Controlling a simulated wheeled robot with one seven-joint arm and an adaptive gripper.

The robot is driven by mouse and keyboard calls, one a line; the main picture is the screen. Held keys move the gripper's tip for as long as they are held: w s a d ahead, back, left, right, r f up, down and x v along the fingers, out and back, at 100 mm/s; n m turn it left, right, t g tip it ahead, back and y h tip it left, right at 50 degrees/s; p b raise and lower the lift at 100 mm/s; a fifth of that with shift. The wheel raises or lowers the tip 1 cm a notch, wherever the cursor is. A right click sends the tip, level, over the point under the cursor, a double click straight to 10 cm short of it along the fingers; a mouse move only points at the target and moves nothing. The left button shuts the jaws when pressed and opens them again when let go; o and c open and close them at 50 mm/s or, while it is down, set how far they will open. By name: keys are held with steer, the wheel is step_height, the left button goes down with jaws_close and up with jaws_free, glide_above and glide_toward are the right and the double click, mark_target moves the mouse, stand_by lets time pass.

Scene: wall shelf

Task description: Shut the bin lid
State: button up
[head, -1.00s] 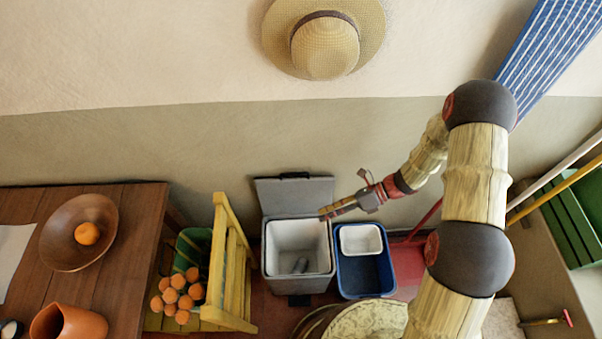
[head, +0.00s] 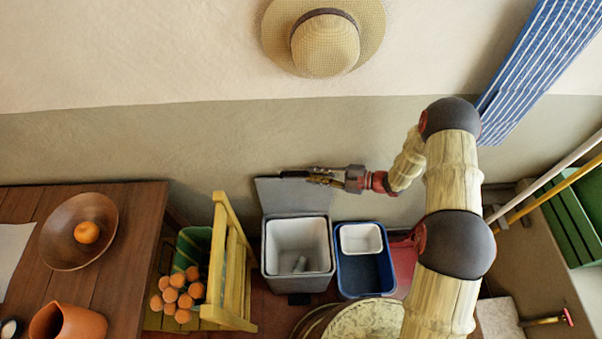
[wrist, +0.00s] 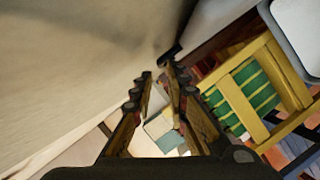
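A blue bin (head: 362,276) with a white tub stands right of the grey bin. A round basket (head: 350,318) is in front. The wall is close behind.

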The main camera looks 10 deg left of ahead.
mark_target(298, 172)
steer(key=shift+b+x, duration=0.4)
steer(key=shift+x, duration=2.35)
jaws_close()
